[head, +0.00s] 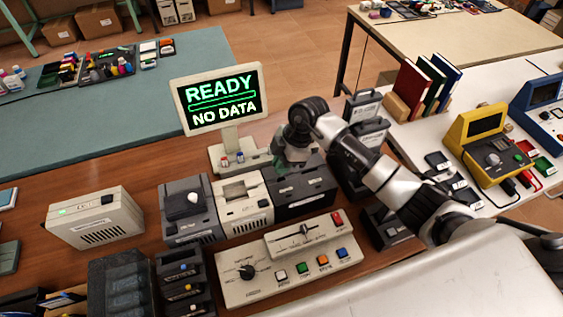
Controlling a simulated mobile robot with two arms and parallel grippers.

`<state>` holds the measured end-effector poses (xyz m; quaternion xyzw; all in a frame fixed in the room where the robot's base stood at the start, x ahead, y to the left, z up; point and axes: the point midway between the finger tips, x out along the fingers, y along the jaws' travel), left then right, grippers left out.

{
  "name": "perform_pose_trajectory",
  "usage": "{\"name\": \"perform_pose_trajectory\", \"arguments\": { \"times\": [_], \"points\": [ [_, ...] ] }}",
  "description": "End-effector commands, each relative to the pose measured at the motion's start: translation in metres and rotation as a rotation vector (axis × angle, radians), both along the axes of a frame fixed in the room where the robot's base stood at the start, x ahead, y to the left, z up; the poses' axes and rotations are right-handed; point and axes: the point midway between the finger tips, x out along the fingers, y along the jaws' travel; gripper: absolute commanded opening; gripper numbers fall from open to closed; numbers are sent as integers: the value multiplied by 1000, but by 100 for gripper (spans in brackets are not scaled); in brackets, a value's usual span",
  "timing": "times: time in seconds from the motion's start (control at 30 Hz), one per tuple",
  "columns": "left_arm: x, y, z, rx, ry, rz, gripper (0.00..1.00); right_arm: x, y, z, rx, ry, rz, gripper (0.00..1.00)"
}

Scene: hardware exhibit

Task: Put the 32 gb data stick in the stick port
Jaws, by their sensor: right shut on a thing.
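My right gripper (283,163) is just right of the monitor's stand, above the back of a row of boxy devices. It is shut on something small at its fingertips. The held thing is mostly hidden and too small to read, so I cannot tell whether it is the 32 gb data stick. I cannot clearly make out the stick port. My left gripper is not in view.
A beige box with a green light (95,221) stands at left. A grey device (190,229), a cream device (243,218) and a black device (306,203) stand in a row. A control panel (284,284) lies in front. Bare wood shows around the beige box.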

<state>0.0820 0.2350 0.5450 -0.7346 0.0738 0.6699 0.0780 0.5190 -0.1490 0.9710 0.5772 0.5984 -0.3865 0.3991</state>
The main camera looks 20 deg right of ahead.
Motion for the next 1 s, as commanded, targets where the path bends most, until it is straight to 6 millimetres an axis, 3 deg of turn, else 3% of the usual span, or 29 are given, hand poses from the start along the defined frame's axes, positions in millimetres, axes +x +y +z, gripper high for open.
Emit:
{"name": "perform_pose_trajectory", "arguments": {
  "times": [1.0],
  "points": [
    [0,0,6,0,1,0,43,1,0,0,0,0,0,0]
  ]
}}
